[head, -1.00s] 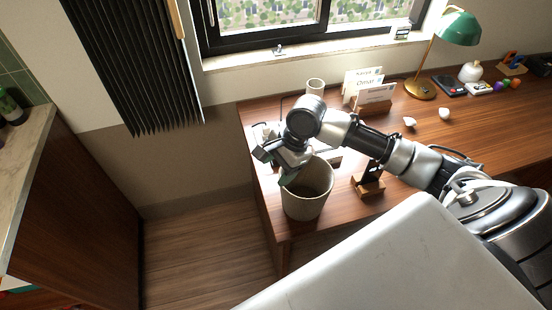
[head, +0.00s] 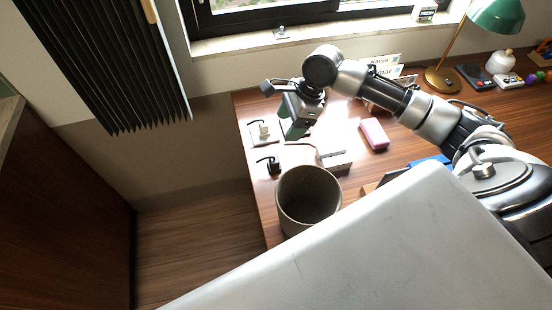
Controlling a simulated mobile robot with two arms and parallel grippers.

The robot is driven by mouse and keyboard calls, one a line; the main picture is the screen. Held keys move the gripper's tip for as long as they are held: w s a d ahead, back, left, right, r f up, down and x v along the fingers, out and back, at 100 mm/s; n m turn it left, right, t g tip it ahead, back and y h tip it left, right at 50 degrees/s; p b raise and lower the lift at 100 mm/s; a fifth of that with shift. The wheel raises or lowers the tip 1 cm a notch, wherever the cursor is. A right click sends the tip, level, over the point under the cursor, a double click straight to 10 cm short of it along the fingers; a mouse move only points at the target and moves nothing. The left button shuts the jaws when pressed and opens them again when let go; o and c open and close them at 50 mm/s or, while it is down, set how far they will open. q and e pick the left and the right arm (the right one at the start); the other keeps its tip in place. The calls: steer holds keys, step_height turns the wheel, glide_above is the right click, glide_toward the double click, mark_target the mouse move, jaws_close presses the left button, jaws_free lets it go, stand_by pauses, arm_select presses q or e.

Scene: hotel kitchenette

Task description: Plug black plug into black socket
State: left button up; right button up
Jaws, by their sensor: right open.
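A white box (head: 336,161) with a cable sits behind the bin. A white plate (head: 262,133) with a pale plug-like piece lies farther back at the left edge. I cannot make out which holds the black socket. My right gripper (head: 297,128) is open, with its fingers pointing down above the desk, between the plate and the box. It appears empty and apart from the black piece. My left gripper is out of view.
A grey bin (head: 308,200) stands at the desk's front left, close to the black piece. A pink block (head: 374,134) lies right of the box. Cards, a green lamp (head: 495,16) and small items stand farther right. My pale body covers the lower right.

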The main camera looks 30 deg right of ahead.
mark_target(275, 159)
steer(key=b+x, duration=0.1)
steer(key=x, duration=0.2)
steer(key=d+b+x, duration=0.1)
steer(key=b+x, duration=0.1)
steer(key=x, duration=0.1)
steer(key=b+x, duration=0.2)
steer(key=x, duration=0.2)
steer(key=shift+s+d+f, duration=0.25)
steer(key=shift+d+f, duration=0.1)
steer(key=shift+f, duration=0.15)
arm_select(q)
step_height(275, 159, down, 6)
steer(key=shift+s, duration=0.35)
arm_select(e)
steer(key=shift+f, duration=0.2)
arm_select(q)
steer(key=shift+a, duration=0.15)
arm_select(e)
steer(key=shift+x, duration=2.55)
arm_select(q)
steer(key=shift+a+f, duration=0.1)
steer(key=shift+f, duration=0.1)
arm_select(e)
steer(key=shift+c, duration=0.5)
